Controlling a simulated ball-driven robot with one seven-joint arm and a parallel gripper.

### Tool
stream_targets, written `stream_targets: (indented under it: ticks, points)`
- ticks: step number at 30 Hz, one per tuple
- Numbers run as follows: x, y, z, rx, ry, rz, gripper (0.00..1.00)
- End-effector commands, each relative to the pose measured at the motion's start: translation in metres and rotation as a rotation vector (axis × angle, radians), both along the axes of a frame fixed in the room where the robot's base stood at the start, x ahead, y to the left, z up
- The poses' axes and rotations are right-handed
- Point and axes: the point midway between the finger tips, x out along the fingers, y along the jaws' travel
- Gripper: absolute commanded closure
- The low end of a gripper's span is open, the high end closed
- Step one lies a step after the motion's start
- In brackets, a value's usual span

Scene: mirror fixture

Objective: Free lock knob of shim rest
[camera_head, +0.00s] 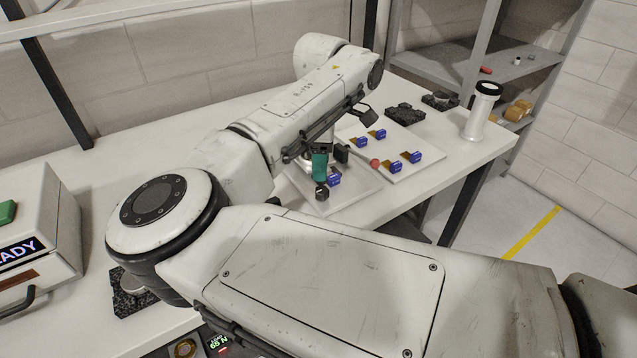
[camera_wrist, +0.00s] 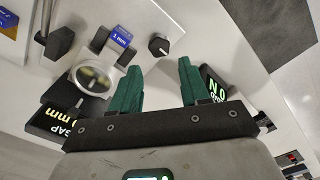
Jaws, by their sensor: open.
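A black knob (camera_wrist: 158,44) stands on the white plate (camera_wrist: 165,12) in the wrist view, beside a block with a blue "1 mm" tag (camera_wrist: 121,37). The knob also shows in the head view (camera_head: 322,193), below my green fingertips. My gripper (camera_wrist: 160,67) is open and empty. In the wrist view the knob lies just past the fingertips, about midway between them; I see no contact. The head view shows my gripper (camera_head: 319,167) over the plate (camera_head: 350,199), partly covered by my arm. Which way the knob is turned cannot be told.
A round clear-faced mount (camera_wrist: 93,80) and a black "GAP" display (camera_wrist: 52,122) stand left of my fingers; another display (camera_wrist: 214,86) is at the right. A second plate (camera_head: 400,139) holds several blue-tagged pieces. A white cylinder (camera_head: 482,112) stands near the bench's right end.

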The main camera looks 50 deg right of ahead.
Motion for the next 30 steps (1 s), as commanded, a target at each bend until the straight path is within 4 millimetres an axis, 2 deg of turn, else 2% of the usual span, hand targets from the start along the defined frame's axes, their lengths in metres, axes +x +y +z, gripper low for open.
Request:
stream_targets:
  ticks: [6, 12, 24, 30]
  points:
    - [-0.001, 0.0, -0.04, -0.002, 0.005, 0.001, 0.54]
    - [-0.001, -0.001, -0.063, -0.004, 0.004, 0.0, 0.54]
    - [-0.001, -0.001, -0.071, -0.003, 0.0, -0.001, 0.54]
    - [-0.001, -0.001, -0.07, -0.003, 0.0, -0.001, 0.73]
